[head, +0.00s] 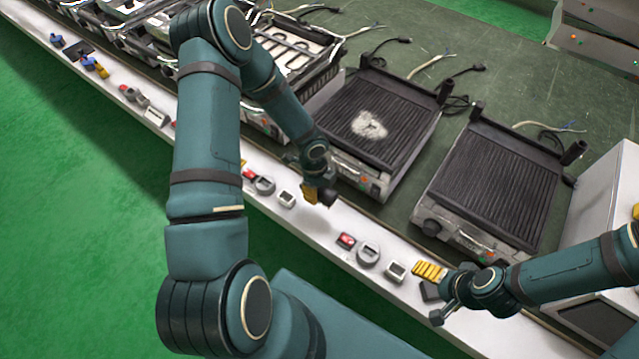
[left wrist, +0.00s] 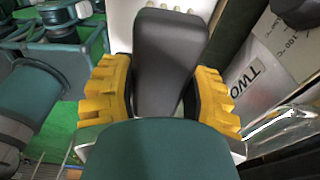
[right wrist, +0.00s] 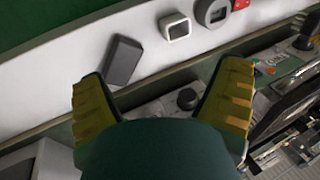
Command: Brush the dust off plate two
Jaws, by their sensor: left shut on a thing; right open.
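The dusty ribbed black plate (head: 391,111) is in the middle of the head view, with a pale dust patch (head: 369,125) on it. A front panel marked TWO (left wrist: 258,75) is beside the gripper in the left wrist view. My left gripper (head: 318,193) is in front of the dusty plate's near edge, above the white ledge. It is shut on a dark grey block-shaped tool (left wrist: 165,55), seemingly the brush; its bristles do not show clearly. My right gripper (head: 435,291) is open and empty over the ledge at the lower right, near the clean plate's front.
A clean ribbed plate (head: 497,183) stands to the right. Another dark block (right wrist: 122,60) lies on the white ledge (right wrist: 60,95) near my right gripper. Red and grey parts (head: 367,254) lie along the ledge. Cables run behind the plates. Open-framed heaters (head: 290,50) stand at the left.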

